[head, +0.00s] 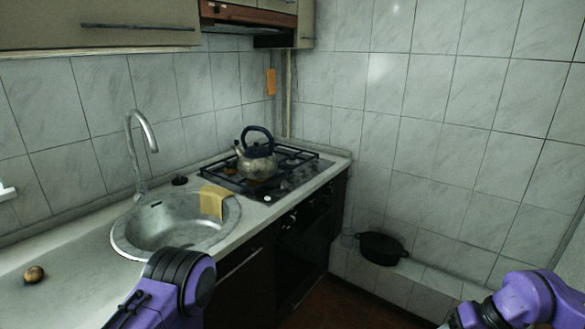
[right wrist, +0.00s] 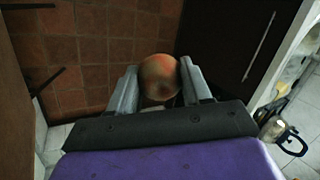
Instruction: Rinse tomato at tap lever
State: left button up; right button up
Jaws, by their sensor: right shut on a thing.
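My right gripper (right wrist: 158,80) is shut on a round orange-red tomato (right wrist: 159,76), held between its two fingers above a brown tiled floor in the right wrist view. In the head view my right arm shows at the bottom right, but its gripper and the tomato are out of frame. A tall curved metal tap (head: 140,150) stands behind the round steel sink (head: 170,222) on the left. I cannot make out a separate lever on it. My left arm shows in front of the sink at the bottom; its gripper is not visible.
A yellow cloth (head: 213,201) hangs over the sink's right rim. A kettle (head: 257,161) stands on the gas hob (head: 300,175). A small round brown item (head: 34,274) lies on the left counter. A black pot (head: 382,248) sits on a low ledge by the right wall.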

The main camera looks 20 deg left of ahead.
aim_at(139, 189)
jog(key=u, duration=0.05)
jog(key=k, duration=0.15)
jog(key=u, duration=1)
